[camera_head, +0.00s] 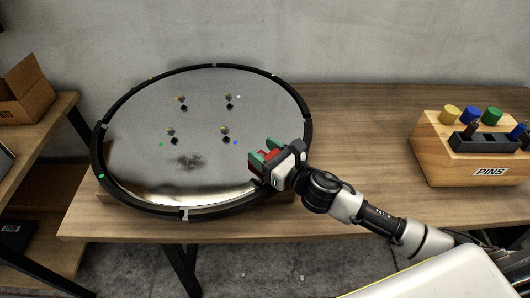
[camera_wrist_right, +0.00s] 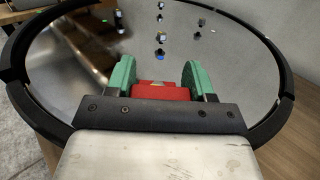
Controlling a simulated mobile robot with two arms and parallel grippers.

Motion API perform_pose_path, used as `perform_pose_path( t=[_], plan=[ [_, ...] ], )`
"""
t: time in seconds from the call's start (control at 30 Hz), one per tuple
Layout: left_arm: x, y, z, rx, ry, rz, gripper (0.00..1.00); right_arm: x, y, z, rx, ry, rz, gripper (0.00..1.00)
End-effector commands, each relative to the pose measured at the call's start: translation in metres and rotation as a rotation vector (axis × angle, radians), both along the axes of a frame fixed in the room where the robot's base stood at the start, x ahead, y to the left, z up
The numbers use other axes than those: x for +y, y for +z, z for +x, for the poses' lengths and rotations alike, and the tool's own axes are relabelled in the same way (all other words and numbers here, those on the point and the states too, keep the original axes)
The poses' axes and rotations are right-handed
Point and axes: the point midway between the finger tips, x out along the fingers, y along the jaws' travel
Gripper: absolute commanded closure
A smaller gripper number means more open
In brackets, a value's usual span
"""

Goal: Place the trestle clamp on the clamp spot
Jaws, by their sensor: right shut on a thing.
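My right gripper (camera_head: 264,157) reaches in from the right in the head view. Its green fingers are shut on a red block-like piece, which I take to be the trestle clamp (camera_wrist_right: 160,91). The piece is held over the right front part of a round mirror-like disc (camera_head: 130,160) with a black rim; any gap below it is hard to judge. The fingers hide part of the piece. Small coloured marks lie on the disc, among them a green one (camera_head: 161,145) and a blue one (camera_head: 235,142). I cannot tell which mark is the clamp spot. My left gripper is not in view.
Several small dark pegs (camera_head: 225,131) stand on the disc and show reflections. The disc is on a wooden table (camera_head: 360,120). A wooden PINS block (camera_head: 440,160) with coloured caps stands at the right. A cardboard box (camera_head: 28,90) is on a left shelf. Table between disc and block is clear.

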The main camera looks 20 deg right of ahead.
Motion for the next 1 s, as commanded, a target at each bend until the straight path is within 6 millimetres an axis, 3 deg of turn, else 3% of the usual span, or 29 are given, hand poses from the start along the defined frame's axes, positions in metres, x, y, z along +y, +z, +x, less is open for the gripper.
perform_pose_path(
  t=[0.23,0.27,0.4,0.77,1.0],
  plan=[
    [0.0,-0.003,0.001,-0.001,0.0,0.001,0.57,0.0,-0.002,0.0,-0.003,0.001,0.001,0.85],
    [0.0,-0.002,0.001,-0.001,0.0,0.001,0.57,0.0,-0.002,0.0,0.0,0.0,-0.001,0.44],
    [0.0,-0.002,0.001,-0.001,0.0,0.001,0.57,0.0,-0.002,0.0,0.0,0.0,0.0,0.23],
    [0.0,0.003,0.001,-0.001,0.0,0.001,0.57,0.0,0.003,0.0,0.0,0.0,0.0,0.22],
    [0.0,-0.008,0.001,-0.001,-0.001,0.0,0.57,-0.02,-0.002,-0.036,0.004,0.001,-0.002,0.22]
  ],
)
